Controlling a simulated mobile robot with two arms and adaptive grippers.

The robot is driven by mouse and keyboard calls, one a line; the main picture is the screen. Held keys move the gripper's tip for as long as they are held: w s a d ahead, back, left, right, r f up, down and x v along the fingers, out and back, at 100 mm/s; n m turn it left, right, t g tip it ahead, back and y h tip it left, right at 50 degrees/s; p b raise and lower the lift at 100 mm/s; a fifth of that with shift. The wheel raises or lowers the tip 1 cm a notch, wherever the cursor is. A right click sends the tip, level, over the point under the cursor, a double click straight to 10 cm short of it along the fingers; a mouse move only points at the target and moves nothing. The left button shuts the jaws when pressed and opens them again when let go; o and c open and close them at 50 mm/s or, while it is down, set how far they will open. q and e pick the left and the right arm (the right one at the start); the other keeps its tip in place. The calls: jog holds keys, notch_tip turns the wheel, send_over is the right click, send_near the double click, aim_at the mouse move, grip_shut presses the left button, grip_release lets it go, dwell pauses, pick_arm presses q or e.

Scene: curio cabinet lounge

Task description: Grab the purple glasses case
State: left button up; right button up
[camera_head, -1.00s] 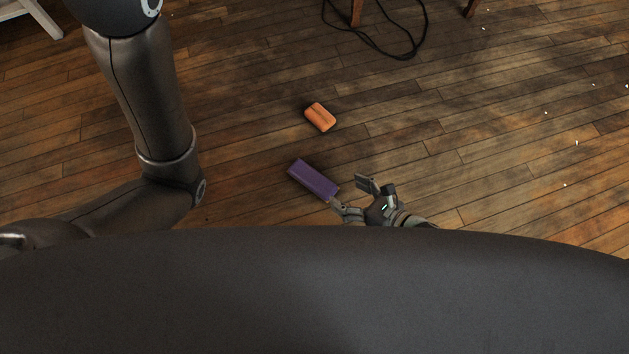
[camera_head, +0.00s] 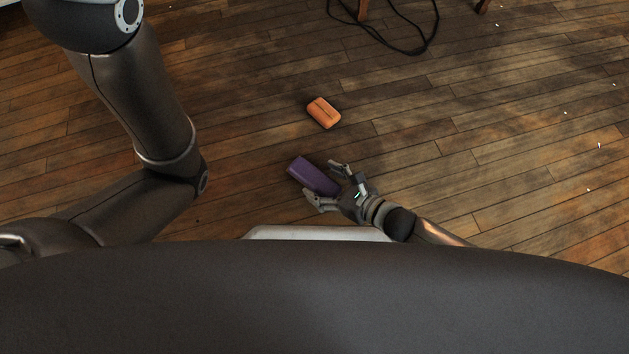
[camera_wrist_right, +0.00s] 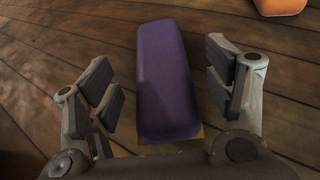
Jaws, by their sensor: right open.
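The purple glasses case (camera_head: 307,173) lies on the wooden floor, near the middle of the head view. My right gripper (camera_head: 322,181) is open, with its fingers on either side of the case's near end. In the right wrist view the case (camera_wrist_right: 165,75) lies lengthwise between the two open finger pads (camera_wrist_right: 162,90), with a visible gap on both sides. The right gripper's palm hides part of the case's near end in the head view. My left arm comes in from the left, but its gripper is out of view.
An orange case-like object (camera_head: 323,113) lies on the floor just beyond the purple case; its edge also shows in the right wrist view (camera_wrist_right: 280,6). A black cable (camera_head: 405,48) lies near wooden furniture legs at the top. The floor to the right is mostly clear.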

aim_at(315, 180)
jog(key=shift+b+x, duration=0.5)
jog(key=shift+x, duration=0.6)
jog(key=shift+c, duration=0.3)
jog(key=c, duration=1.1)
